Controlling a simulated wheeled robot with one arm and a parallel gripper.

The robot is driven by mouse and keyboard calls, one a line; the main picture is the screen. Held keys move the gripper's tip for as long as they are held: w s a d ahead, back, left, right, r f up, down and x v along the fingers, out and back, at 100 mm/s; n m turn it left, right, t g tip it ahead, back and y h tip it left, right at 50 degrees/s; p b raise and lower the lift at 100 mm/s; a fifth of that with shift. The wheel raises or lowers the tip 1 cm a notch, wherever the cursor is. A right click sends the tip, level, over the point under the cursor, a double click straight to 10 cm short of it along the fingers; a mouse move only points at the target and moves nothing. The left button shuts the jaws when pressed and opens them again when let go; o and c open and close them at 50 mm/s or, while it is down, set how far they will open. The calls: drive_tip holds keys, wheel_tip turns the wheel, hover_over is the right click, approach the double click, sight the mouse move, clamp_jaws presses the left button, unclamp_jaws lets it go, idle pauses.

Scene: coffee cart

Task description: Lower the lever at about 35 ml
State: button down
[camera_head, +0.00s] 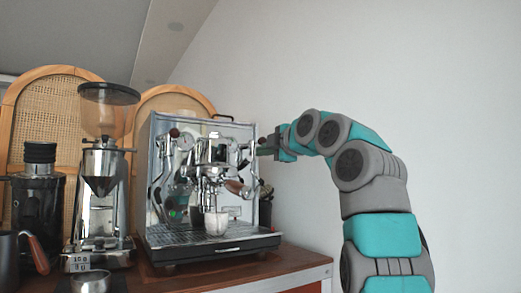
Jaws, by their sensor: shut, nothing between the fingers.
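The chrome espresso machine (190,160) stands on the wooden cart. A wooden-handled portafilter (233,187) sits in its group head, with its handle pointing right. The lever is too small to tell apart from the other chrome parts at the group. A small cup (216,222) stands under the spout on the drip tray (215,237); a thin line shows above it, and its fill level is hidden. My gripper (266,150) is shut and empty at the machine's upper right edge, close to a dark round knob (262,140). I cannot tell whether it touches the machine.
A grinder (102,180) with a glass hopper stands left of the machine, a dark grinder (39,200) further left. A small display (80,262) and a metal cup (91,281) are at the front left. A pitcher (10,262) stands at the left edge. The cart's right end (310,267) is bare.

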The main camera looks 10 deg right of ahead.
sight(249, 156)
drive_tip(key=shift+n+t+y, duration=0.3)
drive_tip(key=shift+n, duration=0.3)
drive_tip(key=p+x, duration=0.2)
drive_tip(key=x, duration=0.1)
drive_tip(key=r+p+x, duration=0.1)
drive_tip(key=p+x, duration=0.1)
drive_tip(key=x, duration=0.1)
drive_tip(key=shift+a+r, duration=0.25)
drive_tip(key=shift+w+f, duration=0.1)
drive_tip(key=shift+f, duration=0.1)
drive_tip(key=shift+w+a, duration=0.1)
drive_tip(key=shift+w, duration=0.15)
drive_tip(key=shift+f, duration=0.1)
idle(2.7)
wheel_tip(249, 156, down, 9)
drive_tip(key=b, duration=0.8)
drive_tip(key=r+b+v, duration=0.1)
drive_tip(key=b+v, duration=0.1)
drive_tip(key=v, duration=0.6)
drive_tip(key=shift+s+r, duration=0.2)
drive_tip(key=shift+s, duration=0.05)
